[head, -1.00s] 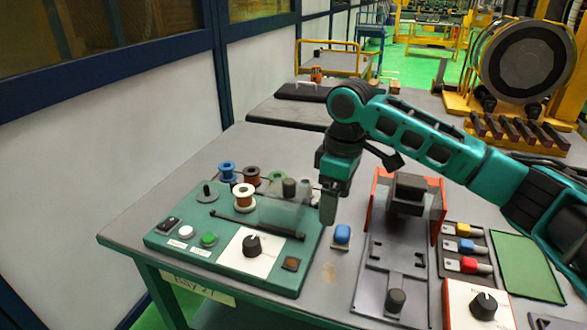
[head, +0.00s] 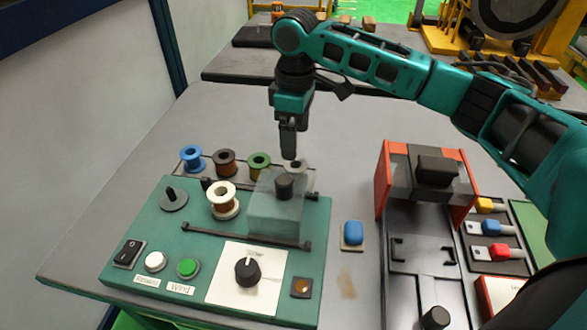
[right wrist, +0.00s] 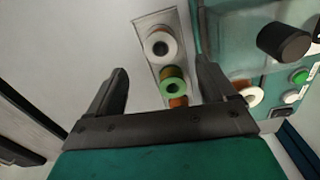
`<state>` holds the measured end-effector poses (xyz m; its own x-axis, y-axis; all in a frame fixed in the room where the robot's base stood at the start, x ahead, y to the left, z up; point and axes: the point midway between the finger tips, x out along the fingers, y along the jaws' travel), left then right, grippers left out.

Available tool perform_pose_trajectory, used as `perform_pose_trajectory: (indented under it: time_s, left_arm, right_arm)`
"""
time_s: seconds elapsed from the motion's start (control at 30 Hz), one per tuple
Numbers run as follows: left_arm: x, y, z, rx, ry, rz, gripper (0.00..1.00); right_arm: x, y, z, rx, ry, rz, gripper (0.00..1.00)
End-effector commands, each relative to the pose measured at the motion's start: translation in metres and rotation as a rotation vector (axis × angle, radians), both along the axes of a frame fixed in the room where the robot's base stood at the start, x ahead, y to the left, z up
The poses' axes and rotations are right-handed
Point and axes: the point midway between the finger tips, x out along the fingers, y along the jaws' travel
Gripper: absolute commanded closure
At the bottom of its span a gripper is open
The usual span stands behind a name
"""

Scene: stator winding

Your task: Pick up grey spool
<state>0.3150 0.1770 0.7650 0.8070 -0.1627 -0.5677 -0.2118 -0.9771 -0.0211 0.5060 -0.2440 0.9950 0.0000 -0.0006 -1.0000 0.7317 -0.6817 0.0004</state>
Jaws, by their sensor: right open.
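The grey spool (head: 300,173) stands at the right end of a row of spools behind the green control panel, partly hidden by the clear cover. In the right wrist view the grey spool (right wrist: 160,45) looks pale with a dark hole, at the far end of the row. My right gripper (head: 289,150) points down just above and behind it. In the right wrist view my right gripper (right wrist: 162,70) is open, with the row between its fingers and nothing held. My left gripper is not in view.
Green (head: 259,165), brown (head: 225,162) and blue (head: 191,158) spools stand to the left in the row. A white-flanged spool (head: 223,201) sits on the panel beside the clear cover (head: 275,215) with its black knob. A red-sided fixture (head: 385,185) stands right. The table behind the row is clear.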

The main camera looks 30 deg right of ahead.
Motion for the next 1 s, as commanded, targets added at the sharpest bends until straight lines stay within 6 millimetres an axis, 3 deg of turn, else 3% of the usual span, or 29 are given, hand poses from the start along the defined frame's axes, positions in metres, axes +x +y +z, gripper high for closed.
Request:
perform_pose_trajectory:
  time_s: [0.1,0.37,0.63,0.93,1.0]
  left_arm:
    - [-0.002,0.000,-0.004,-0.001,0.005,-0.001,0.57]
    - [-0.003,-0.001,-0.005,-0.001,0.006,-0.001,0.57]
    - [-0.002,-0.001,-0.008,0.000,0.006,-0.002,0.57]
    - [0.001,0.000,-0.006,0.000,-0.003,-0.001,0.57]
    - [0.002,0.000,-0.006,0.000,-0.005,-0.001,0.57]
  right_arm:
    - [0.000,0.000,-0.021,0.000,0.001,-0.001,0.16]
    - [-0.001,0.000,-0.042,-0.001,0.001,0.000,0.16]
    - [-0.003,0.000,-0.081,-0.001,0.001,0.000,0.16]
    - [-0.003,0.000,-0.086,0.000,-0.001,0.001,0.16]
    - [-0.003,0.000,-0.086,0.000,-0.001,0.001,0.22]
